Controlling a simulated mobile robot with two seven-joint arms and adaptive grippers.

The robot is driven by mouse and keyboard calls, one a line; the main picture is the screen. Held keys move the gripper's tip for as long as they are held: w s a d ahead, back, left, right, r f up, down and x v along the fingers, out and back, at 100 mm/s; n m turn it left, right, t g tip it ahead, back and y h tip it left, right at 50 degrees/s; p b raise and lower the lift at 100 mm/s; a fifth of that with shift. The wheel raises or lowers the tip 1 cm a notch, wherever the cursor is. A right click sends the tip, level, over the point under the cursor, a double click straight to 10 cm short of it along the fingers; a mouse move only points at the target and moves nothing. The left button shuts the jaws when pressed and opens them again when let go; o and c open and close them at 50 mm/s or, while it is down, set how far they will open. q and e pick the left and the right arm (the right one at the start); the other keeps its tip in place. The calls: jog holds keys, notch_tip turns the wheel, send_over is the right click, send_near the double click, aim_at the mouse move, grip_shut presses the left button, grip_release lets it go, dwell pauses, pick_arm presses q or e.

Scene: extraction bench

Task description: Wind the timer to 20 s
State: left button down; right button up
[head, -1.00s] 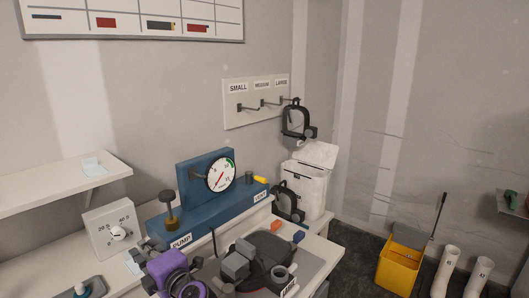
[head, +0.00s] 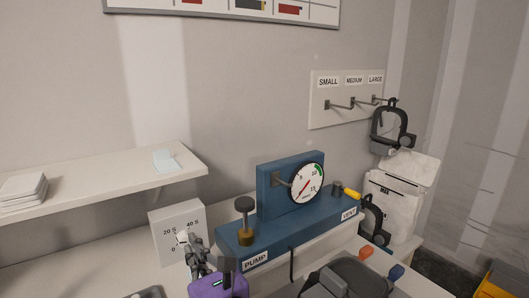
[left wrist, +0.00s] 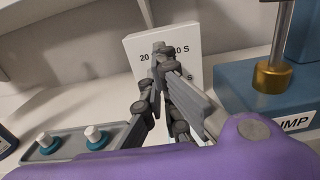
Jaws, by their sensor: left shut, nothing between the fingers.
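The timer (head: 170,216) is a white box on the bench at the left, its face marked 0, 20 S and 40 S. Its pale knob (head: 181,236) is partly covered by my left gripper (head: 188,240), so I cannot read its setting. The left gripper is shut and empty, its fingertips at the knob in the head view; touching or just in front, I cannot tell. In the left wrist view the timer (left wrist: 138,44) stands behind the shut fingertips (left wrist: 160,48), which hide the knob. My right gripper is not in view.
The blue pump stand (head: 300,222) with a gauge (head: 307,183) and a black-topped plunger (head: 245,204) stands close to the timer's right. A shelf (head: 100,180) is above left.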

aim_at(186, 241)
pick_arm(q)
jog(key=x, duration=0.4)
jog(key=shift+w+a+p, duration=0.25)
jog(key=shift+w+p, duration=0.05)
jog(key=shift+p, duration=0.05)
jog(key=shift+w+a, duration=0.35)
jog(key=shift+w, duration=0.15)
jog(key=shift+r, duration=0.15)
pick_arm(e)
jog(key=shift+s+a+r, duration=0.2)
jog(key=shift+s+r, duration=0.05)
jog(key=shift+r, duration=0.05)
pick_arm(q)
jog(key=shift+a, duration=0.1)
jog(key=shift+f, duration=0.25)
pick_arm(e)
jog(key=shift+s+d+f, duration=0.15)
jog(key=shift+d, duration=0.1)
pick_arm(q)
jog(key=shift+w, duration=0.1)
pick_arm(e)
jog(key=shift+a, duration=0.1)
pick_arm(q)
jog(key=shift+w+d, duration=0.2)
jog(key=shift+d, duration=0.15)
jog(key=shift+w+d+f, duration=0.2)
jog(key=shift+w, duration=0.05)
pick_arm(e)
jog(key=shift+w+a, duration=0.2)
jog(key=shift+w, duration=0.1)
